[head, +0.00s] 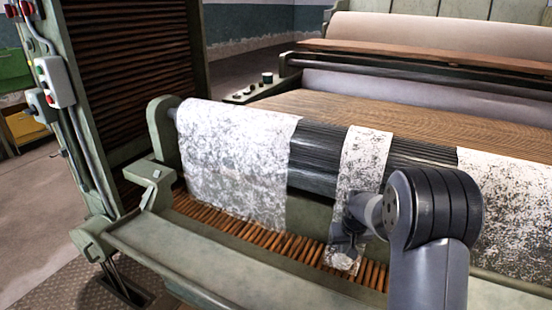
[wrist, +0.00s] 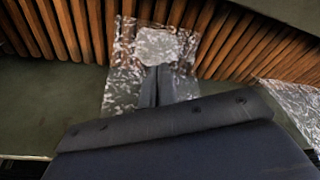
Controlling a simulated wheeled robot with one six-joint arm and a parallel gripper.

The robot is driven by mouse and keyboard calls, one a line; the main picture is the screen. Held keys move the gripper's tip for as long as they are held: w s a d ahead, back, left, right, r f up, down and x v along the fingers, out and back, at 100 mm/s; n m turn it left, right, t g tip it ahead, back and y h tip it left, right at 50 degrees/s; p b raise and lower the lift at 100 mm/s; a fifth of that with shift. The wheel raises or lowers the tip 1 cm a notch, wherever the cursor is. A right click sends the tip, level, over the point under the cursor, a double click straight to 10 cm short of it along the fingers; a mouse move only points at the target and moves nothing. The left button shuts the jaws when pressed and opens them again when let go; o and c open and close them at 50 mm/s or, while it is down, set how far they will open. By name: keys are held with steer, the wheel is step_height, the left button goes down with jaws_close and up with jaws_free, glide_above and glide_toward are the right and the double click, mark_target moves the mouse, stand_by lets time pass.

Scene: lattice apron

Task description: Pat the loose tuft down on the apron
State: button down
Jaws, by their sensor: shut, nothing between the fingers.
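The loose tuft (head: 343,262) is a small white clump on the wooden slats of the lattice apron (head: 272,240), at the lower end of a narrow strip of fleece (head: 366,150). In the wrist view the tuft (wrist: 158,47) is a brighter, rounded lump on the thin mottled fleece, with bare slats (wrist: 85,30) on both sides. My gripper (head: 346,250) is shut and empty. Its fingertips (wrist: 157,70) point at the tuft's near edge; I cannot tell whether they touch it. My wrist hides part of the strip in the head view.
A wide fleece sheet (head: 235,165) hangs left of the strip over a dark ribbed roller (head: 318,165), with another sheet (head: 505,210) at the right. A green front rail (head: 210,270) borders the apron. The green side frame (head: 160,185) stands at the left.

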steer(key=shift+f+b, duration=0.45)
steer(key=shift+f, duration=0.3)
stand_by(0.7)
stand_by(0.6)
step_height(320, 180, up, 8)
steer(key=p, duration=0.6)
steer(key=shift+f, duration=0.1)
stand_by(0.4)
step_height(320, 180, down, 8)
steer(key=b, duration=0.6)
steer(key=shift+r, duration=0.2)
